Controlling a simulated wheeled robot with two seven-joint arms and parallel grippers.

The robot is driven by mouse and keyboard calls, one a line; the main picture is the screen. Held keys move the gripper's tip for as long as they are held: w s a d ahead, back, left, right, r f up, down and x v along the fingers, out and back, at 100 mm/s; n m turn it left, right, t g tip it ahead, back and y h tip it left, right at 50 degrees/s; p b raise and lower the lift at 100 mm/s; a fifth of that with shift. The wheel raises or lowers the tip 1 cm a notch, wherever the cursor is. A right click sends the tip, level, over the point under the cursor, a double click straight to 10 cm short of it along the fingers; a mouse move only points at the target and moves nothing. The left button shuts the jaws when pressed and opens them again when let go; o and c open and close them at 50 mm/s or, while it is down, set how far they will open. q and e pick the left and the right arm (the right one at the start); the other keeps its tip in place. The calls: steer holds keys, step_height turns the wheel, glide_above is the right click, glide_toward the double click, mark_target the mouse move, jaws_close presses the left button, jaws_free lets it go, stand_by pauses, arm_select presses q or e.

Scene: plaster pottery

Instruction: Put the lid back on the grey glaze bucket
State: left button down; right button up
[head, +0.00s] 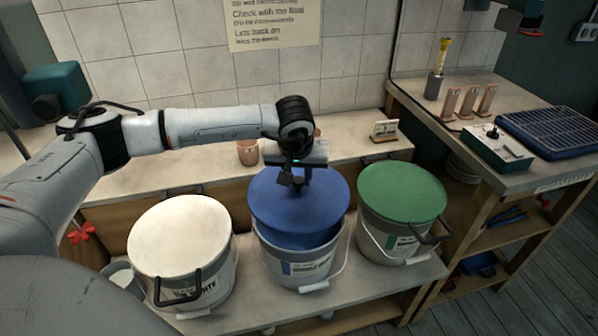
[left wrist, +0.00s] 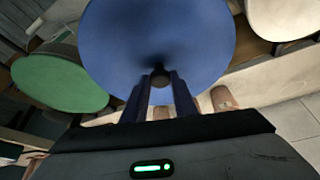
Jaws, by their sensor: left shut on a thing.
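My left gripper (head: 300,178) is shut on the knob of the round blue lid (head: 277,207). The lid is above the open middle bucket (head: 305,272), a light grey pail with a blue label and a white handle. A blue interior shows below the lid's front right edge, so the lid is not flush on the rim. Whether its back edge touches the rim is hidden. In the left wrist view, the blue lid (left wrist: 160,45) fills the upper middle, with its dark knob between the fingers (left wrist: 160,85). My right gripper is not in view.
A cream-lidded bucket (head: 180,235) stands close at left and a green-lidded bucket (head: 402,195) close at right, on the same bench (head: 400,280). A side table at right holds a blue rack (head: 550,133).

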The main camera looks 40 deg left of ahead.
mark_target(298, 194)
arm_select(q)
steer(key=shift+f+b, duration=1.55)
steer(key=shift+f, duration=0.85)
steer(key=shift+f+b, duration=0.5)
steer(key=shift+f, duration=0.2)
steer(key=shift+s, duration=0.1)
steer(key=shift+f, duration=0.15)
steer(key=c, duration=0.9)
jaws_free()
